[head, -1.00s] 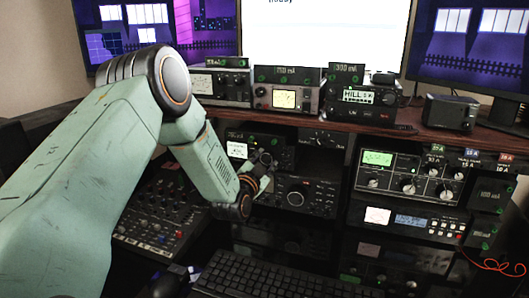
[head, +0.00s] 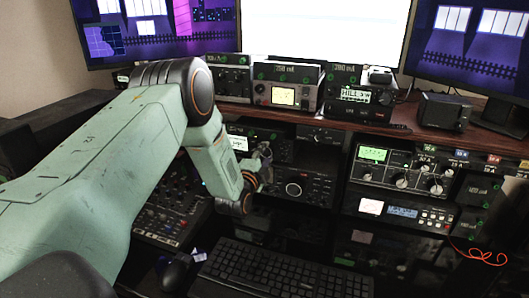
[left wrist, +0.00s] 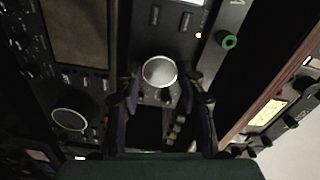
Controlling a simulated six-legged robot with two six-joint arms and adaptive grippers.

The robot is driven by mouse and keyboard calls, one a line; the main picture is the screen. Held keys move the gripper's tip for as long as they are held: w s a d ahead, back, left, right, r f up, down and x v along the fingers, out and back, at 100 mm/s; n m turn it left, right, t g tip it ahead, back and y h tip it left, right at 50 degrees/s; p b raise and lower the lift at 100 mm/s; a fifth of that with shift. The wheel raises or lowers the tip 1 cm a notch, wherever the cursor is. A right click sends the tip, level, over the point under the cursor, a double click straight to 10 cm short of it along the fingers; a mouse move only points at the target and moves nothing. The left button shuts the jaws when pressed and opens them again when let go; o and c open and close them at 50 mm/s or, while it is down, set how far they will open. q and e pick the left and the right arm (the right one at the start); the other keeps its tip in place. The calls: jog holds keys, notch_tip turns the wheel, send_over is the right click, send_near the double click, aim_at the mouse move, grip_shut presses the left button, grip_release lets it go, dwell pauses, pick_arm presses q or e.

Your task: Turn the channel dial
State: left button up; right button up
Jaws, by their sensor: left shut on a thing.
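My left gripper (head: 263,166) reaches in from the left to the front of a dark radio (head: 284,148) under the shelf. In the left wrist view, a round silver knob (left wrist: 160,72) on a dark panel, apparently the channel dial, sits between the two dark fingers of the gripper (left wrist: 163,92). The gripper is shut on this knob. In the head view my gripper hides the knob. I cannot read any marking on it. My right gripper is not in view.
Another large knob (head: 293,189) is on the radio below; it also shows in the left wrist view (left wrist: 70,120). A wooden shelf (head: 320,120) with several radios runs above. A keyboard (head: 275,268) and a mixer (head: 170,212) are below. A red cable (head: 475,253) lies at right.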

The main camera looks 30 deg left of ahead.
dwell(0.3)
pick_arm(q)
jog(key=o, duration=1.2)
jog(key=v, duration=1.2)
